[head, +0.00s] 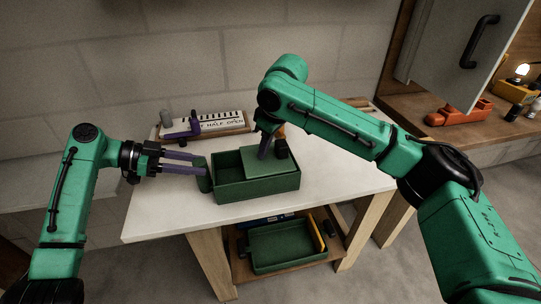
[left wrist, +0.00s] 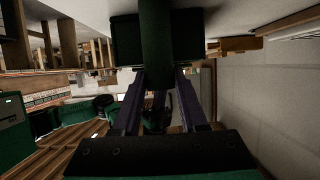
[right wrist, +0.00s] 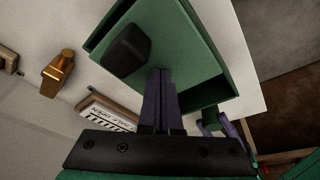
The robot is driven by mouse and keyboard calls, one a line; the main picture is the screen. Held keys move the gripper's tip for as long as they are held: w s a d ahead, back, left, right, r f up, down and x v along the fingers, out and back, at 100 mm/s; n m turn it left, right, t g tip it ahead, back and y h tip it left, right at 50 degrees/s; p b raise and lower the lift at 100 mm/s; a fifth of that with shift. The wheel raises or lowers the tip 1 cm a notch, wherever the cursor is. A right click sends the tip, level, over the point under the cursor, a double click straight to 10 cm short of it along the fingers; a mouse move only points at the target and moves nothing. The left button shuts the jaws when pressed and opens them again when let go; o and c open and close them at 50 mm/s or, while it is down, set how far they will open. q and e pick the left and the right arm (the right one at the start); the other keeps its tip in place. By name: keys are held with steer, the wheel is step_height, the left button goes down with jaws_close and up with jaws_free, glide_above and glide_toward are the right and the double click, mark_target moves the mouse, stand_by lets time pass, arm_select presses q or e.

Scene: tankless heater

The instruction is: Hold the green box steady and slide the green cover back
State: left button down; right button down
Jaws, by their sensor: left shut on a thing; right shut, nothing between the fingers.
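The green box (head: 262,190) stands on the white table. The green cover (head: 262,158) lies over its right part, leaving the left part open. A dark knob (right wrist: 127,50) stands on the cover. My left gripper (head: 200,166) is shut on the box's green upright handle (head: 204,178) at its left side; the handle also shows between the fingers in the left wrist view (left wrist: 155,45). My right gripper (right wrist: 160,75) is shut and empty, its fingertips over the cover beside the knob. In the head view my right gripper (head: 264,150) partly hides the knob.
A green tray (head: 285,265) is on the shelf below. An orange-red object (head: 460,113) sits on the counter at right. The table's front left is clear.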

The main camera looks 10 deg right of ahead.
steer(key=shift+d+f, duration=0.1)
steer(key=shift+f, duration=0.05)
steer(key=shift+d, duration=0.5)
steer(key=shift+a, duration=0.65)
step_height(320, 180, up, 7)
